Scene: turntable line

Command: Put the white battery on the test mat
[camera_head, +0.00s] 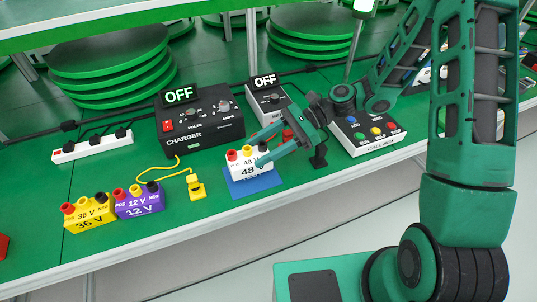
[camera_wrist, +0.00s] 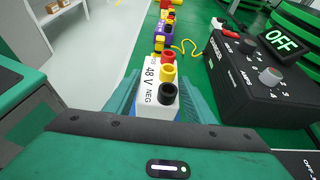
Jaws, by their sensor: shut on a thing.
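The white battery (camera_head: 250,170), marked 48 V with red, yellow and black terminals, is upright at the blue test mat (camera_head: 240,190). The mat shows in front of and beside its base; I cannot tell whether the base touches it. My gripper (camera_head: 261,150) reaches in from the right and is shut on the white battery, one finger on each side. In the wrist view the white battery (camera_wrist: 152,88) sits between the fingers of my gripper (camera_wrist: 157,98), with its lower part hidden.
Behind the mat stand the black charger (camera_head: 200,132), reading OFF, and a grey box (camera_head: 268,103), also OFF. The call box (camera_head: 372,140) is at the right. Yellow 36 V (camera_head: 90,214) and purple 12 V (camera_head: 140,202) batteries and a yellow plug (camera_head: 196,187) stand left, near the table edge.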

